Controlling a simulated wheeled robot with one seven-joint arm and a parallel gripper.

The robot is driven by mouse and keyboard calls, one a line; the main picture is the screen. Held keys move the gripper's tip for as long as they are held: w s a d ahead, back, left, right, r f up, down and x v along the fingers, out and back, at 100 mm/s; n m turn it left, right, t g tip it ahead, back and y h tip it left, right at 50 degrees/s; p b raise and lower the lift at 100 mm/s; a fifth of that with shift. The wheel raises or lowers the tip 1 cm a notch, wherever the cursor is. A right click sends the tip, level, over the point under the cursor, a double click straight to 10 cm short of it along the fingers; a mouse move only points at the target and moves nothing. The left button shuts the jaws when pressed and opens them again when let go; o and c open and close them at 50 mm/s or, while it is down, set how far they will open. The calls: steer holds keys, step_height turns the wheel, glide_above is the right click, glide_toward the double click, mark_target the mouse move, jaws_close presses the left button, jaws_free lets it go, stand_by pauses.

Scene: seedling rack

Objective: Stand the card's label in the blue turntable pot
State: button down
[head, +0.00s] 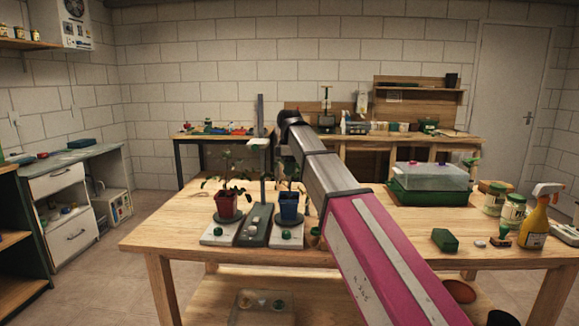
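The blue pot (289,208) holds a leafy plant and stands on a pale base with a green knob (287,235) at its front. My arm crosses in front of part of this plant. A red pot (226,206) with a plant stands on a similar pale base to its left. My arm reaches from the lower right up toward the back, and I cannot make out my gripper. I cannot pick out the card or its label with certainty.
The wooden table (165,232) has free room at its left end. A clear-lidded green tray (432,190), a green box (444,240), jars (513,209) and a yellow spray bottle (535,228) stand on the right. A cluttered bench (360,139) runs along the back wall.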

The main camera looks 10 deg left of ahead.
mark_target(289, 190)
steer(key=shift+f, duration=2.75)
steer(key=shift+f, duration=0.1)
steer(key=c, duration=1.3)
jaws_free()
step_height(289, 190, up, 10)
steer(key=shift+f, duration=0.1)
steer(key=shift+r, duration=0.55)
